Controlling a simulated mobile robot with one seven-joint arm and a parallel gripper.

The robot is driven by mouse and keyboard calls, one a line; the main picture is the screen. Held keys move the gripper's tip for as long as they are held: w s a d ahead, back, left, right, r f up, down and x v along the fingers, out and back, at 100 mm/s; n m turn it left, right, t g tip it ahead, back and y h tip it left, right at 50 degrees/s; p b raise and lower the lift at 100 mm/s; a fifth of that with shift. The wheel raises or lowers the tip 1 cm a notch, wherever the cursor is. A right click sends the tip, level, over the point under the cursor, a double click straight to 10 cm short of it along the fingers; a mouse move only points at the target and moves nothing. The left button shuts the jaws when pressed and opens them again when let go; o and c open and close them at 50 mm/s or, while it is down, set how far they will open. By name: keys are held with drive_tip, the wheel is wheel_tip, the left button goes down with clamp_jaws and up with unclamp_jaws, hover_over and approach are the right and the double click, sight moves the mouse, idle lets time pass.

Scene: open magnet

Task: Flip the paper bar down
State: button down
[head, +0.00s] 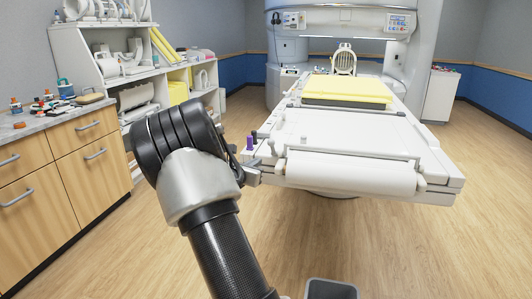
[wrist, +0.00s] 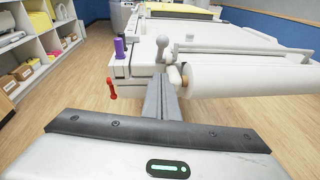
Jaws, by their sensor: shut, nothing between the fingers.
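The paper bar (wrist: 245,51) is a thin pale rod running across the table end, just above and behind the white paper roll (wrist: 250,78). In the head view the paper roll (head: 350,174) lies across the near end of the table, and the bar is hard to tell from the white surface. My gripper (wrist: 162,78) is shut and empty, its fingertips just left of the roll's left end, near the bar's left side. Whether it touches anything is unclear. In the head view my gripper (head: 256,172) is at the table's near left corner, partly hidden by my arm.
The patient table (head: 330,128) carries a yellow pad (head: 350,89) and leads to the magnet. A purple object (wrist: 119,48) and a red lever (wrist: 112,88) are at the table's left corner. A wooden cabinet (head: 65,165) stands left. The floor right of the table is clear.

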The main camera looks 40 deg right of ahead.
sight(271, 147)
drive_tip(key=shift+w+d+r+b, duration=0.15)
drive_tip(key=shift+w+d, duration=0.7)
drive_tip(key=shift+d, duration=0.5)
drive_tip(key=shift+w+d+r+b, duration=0.15)
drive_tip(key=shift+w+d, duration=0.7)
drive_tip(key=shift+d, duration=0.5)
drive_tip(key=shift+w+d+r, duration=0.15)
drive_tip(key=shift+w+d, duration=0.7)
drive_tip(key=shift+d, duration=0.5)
drive_tip(key=shift+r, duration=0.1)
